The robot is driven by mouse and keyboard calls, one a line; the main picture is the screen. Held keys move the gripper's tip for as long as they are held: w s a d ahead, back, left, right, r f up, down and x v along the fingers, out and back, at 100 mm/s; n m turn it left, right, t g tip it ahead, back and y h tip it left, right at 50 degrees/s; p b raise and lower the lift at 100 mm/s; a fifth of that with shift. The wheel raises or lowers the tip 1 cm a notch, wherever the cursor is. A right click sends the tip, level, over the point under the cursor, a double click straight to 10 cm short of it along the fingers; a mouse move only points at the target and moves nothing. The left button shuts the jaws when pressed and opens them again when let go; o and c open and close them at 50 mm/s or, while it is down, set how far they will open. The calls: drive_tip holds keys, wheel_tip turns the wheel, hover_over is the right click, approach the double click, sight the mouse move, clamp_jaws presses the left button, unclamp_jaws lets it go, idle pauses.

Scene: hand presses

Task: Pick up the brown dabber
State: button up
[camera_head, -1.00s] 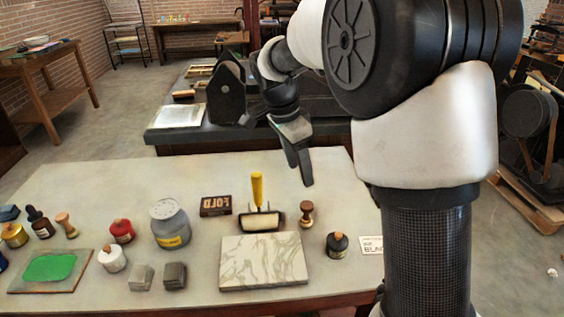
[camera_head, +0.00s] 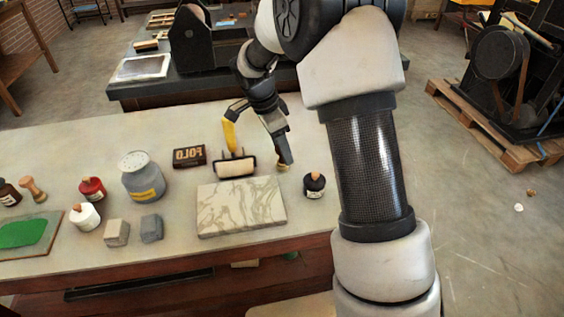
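The brown dabber (camera_head: 282,166) stands on the table between the ink roller and a black jar. It is mostly hidden behind a finger of my gripper; only a bit of its brown wood shows at the fingertip. My gripper (camera_head: 258,138) is open and empty, its fingers spread wide. One finger is near the roller's yellow handle and the other is in front of the dabber in the picture. I cannot tell whether it touches either. A lighter wooden dabber-like piece (camera_head: 34,189) stands at the far left.
The roller (camera_head: 236,168) is left of the dabber, the black jar (camera_head: 314,185) right of it, and a marble slab (camera_head: 240,207) in front. A FOLD block (camera_head: 189,155), a grey canister (camera_head: 142,177) and small jars stand further left. The table's back strip is clear.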

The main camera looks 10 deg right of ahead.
drive_tip(key=x, duration=0.5)
drive_tip(key=shift+w+b, duration=0.25)
drive_tip(key=shift+b, duration=0.15)
drive_tip(key=c, duration=1.1)
